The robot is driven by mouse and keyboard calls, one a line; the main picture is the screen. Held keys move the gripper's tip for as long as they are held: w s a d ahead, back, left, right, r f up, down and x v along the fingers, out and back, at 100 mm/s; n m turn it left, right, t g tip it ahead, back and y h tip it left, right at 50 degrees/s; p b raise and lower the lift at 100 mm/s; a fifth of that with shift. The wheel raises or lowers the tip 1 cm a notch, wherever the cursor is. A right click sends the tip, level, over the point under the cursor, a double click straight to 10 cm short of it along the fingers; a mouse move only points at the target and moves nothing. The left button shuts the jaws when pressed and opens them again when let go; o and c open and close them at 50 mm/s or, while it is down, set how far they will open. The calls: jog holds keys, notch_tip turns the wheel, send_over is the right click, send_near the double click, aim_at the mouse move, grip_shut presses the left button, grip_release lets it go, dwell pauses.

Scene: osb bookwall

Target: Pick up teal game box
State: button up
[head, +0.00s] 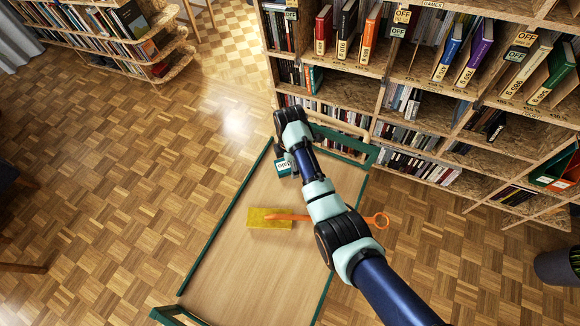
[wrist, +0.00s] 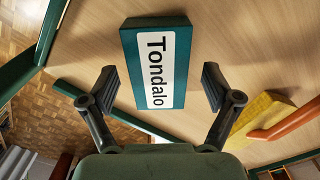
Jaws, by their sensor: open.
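The teal game box (wrist: 177,95), with a white label reading "Tondalo", lies on the light wooden surface of a green-edged cart. In the wrist view it is ahead of my gripper (wrist: 163,88), whose open fingers reach toward both sides of the box, with visible gaps. The fingers are empty. In the head view the box (head: 283,167) is near the far end of the cart, partly hidden by my arm. My gripper's fingers are mostly hidden there.
A wooden bookshelf (head: 375,95) stands beyond. The cart's near part is clear.

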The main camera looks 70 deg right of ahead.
jog(key=shift+f, duration=0.1)
jog(key=c, duration=1.3)
notch_tip(320, 180, up, 20)
jog(key=p, duration=1)
jog(key=shift+c, duration=0.2)
